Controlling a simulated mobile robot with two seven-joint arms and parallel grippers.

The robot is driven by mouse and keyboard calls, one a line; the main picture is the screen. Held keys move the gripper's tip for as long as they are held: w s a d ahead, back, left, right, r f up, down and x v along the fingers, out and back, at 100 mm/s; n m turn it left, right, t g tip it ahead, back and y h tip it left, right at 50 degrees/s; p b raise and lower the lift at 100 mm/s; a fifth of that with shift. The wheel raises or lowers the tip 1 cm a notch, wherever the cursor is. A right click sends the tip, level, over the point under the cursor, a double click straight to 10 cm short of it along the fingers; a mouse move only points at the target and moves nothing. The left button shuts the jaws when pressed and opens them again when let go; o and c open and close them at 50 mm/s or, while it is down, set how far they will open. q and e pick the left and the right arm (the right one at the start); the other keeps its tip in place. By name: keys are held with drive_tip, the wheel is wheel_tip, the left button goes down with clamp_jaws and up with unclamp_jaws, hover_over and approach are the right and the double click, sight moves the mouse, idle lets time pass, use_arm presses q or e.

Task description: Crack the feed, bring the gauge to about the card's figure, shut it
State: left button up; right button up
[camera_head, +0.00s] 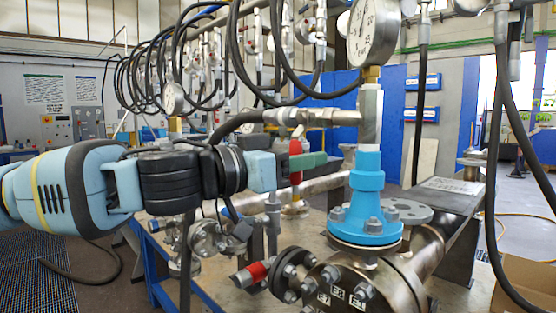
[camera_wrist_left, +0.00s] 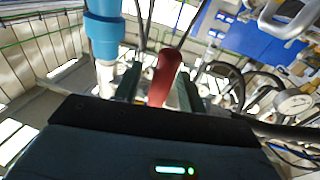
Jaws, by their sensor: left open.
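A red valve handle (camera_head: 295,158) stands upright on the pipe left of the blue flanged neck (camera_head: 367,190). My left gripper (camera_head: 305,165) is at this handle, its jaws open. In the left wrist view the red handle (camera_wrist_left: 164,78) lies between the two green fingers (camera_wrist_left: 159,90), with a gap visible at least on the right; contact on the left is unclear. A round white gauge (camera_head: 373,30) tops the vertical pipe above the blue neck. Its top is cut off and its needle cannot be read clearly. I cannot identify the card. My right gripper is not in view.
A second red-handled valve (camera_head: 257,272) sits low beside the steel vessel flange (camera_head: 335,285). A smaller gauge (camera_head: 173,98) and several black hoses (camera_head: 240,60) hang behind my left arm. A dark hose (camera_head: 493,200) hangs at the right. The bench (camera_head: 440,290) is crowded with pipework.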

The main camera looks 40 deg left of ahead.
use_arm(q)
drive_tip(key=p+v, duration=0.3)
drive_tip(key=v, duration=0.3)
drive_tip(key=shift+s, duration=0.25)
drive_tip(key=shift+f, duration=0.1)
idle(0.6)
drive_tip(key=shift+s, duration=0.1)
